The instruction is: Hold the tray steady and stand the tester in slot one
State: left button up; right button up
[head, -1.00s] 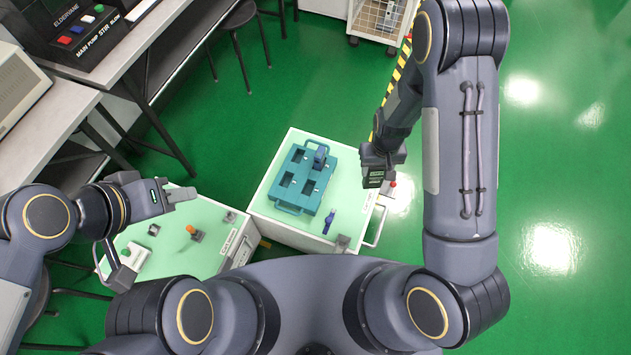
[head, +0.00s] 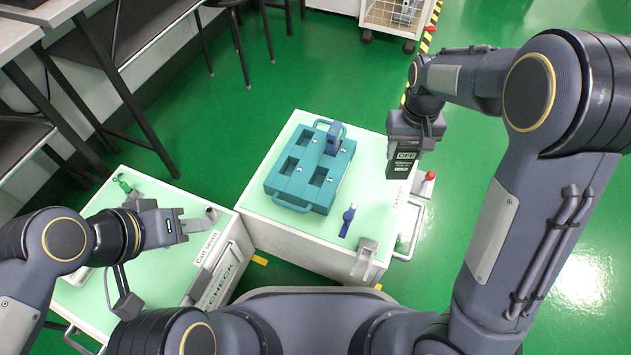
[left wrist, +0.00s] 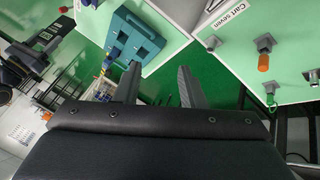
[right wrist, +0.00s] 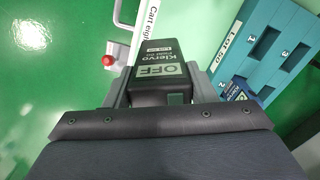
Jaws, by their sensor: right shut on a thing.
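The teal slotted tray (head: 305,195) lies on the right cart's pale green top. A blue tester (head: 333,138) stands upright in its far right slot; several other slots look empty. Slot numbers are too small in the head view, though some show on the tray in the right wrist view (right wrist: 270,45). My right gripper (head: 410,140) is shut on a black tester (head: 400,166), labelled OFF and Klervo in the right wrist view (right wrist: 166,72). It is held right of the tray, apart from it. My left gripper (left wrist: 160,76) is open and empty, over the left cart, away from the tray.
A blue tool (head: 348,220) lies on the right cart (head: 365,135) in front of the tray. A red knob (head: 430,176) and a rail are at its right edge. The left cart (head: 150,265) carries small fixtures.

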pick_arm(q)
jog(key=shift+f, duration=0.45)
jog(key=shift+o, duration=1.1)
jog(key=shift+w+r, duration=0.15)
jog(key=m+g+y, duration=0.4)
jog(key=m+g, duration=0.2)
send_over(283, 158)
notch_tip(283, 158, down, 12)
jog(key=shift+f, duration=5.85)
